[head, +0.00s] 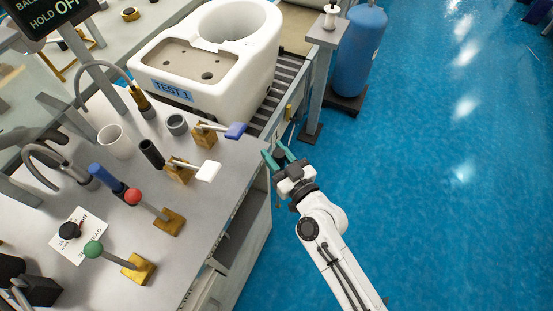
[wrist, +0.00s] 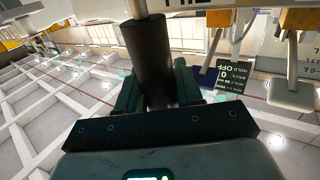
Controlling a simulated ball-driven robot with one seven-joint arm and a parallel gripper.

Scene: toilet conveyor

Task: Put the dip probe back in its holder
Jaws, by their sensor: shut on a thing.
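My gripper (head: 277,156) is beyond the right edge of the grey worktop, beside the blue and white levers. In the wrist view its teal fingers (wrist: 155,88) are shut on a dark cylindrical handle (wrist: 148,55) with a pale rod (wrist: 138,8) at its end, apparently the dip probe. In the head view the held probe is mostly hidden by my gripper. A black upright tube (head: 152,154) and a short grey cup (head: 177,124) stand on the worktop; I cannot tell which is the holder.
A blue lever (head: 235,131) and a white lever (head: 208,171) stick out at the worktop's right side. A white cup (head: 116,142), hoses and red and green knobbed levers stand on it. A white toilet body (head: 205,60) sits on the conveyor behind. The blue floor (head: 450,180) at right is clear.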

